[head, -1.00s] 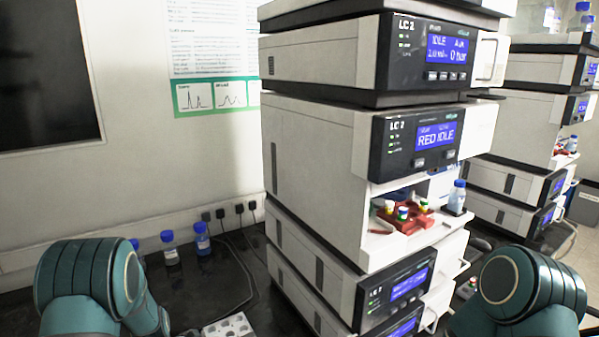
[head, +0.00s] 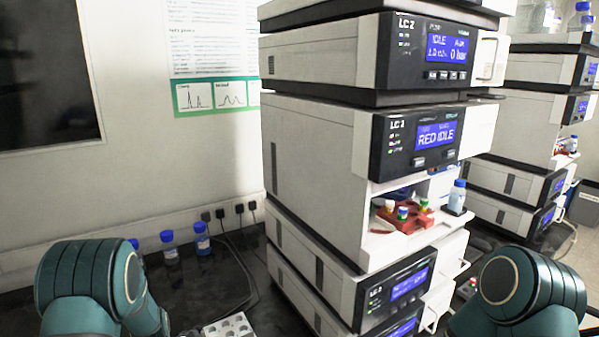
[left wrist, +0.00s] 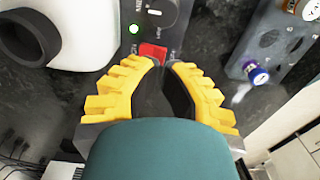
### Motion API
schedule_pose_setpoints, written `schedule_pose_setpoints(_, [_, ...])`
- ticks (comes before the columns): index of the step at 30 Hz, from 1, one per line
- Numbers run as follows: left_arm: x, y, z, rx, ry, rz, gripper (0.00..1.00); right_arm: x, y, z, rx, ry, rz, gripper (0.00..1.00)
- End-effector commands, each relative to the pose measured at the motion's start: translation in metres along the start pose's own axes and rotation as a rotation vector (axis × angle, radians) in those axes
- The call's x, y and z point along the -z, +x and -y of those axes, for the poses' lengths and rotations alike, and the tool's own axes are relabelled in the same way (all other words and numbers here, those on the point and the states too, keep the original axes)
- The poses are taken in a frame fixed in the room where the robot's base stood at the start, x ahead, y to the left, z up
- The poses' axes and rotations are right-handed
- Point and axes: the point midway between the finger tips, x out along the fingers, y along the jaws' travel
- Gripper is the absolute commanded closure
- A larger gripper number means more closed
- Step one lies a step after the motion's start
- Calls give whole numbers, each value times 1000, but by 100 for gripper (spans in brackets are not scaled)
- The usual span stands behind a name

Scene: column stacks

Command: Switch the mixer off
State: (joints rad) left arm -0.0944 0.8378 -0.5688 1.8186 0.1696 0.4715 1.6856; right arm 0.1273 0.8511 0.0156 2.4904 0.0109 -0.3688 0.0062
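The mixer shows at the top of the left wrist view, with a white body (left wrist: 85,50) and a grey front panel. On the panel are a round knob (left wrist: 160,10), a lit green light (left wrist: 134,29) and a red switch (left wrist: 152,52). My left gripper (left wrist: 167,64) has yellow fingers with dark inner pads; its tips are nearly together, just below the red switch. I cannot tell whether they touch it. Nothing shows held between them. The mixer and both grippers are out of the head view; only my arms show there.
An instrument stack (head: 315,170) fills the middle of the head view. Blue-capped bottles (head: 201,240) stand on the dark bench to its left.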

Motion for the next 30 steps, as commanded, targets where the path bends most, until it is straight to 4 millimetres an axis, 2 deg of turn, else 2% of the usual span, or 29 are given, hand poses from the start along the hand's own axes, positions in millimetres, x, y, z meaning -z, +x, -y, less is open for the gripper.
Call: schedule_pose_setpoints(30, [0,14,0,0,0,0,100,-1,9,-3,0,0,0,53])
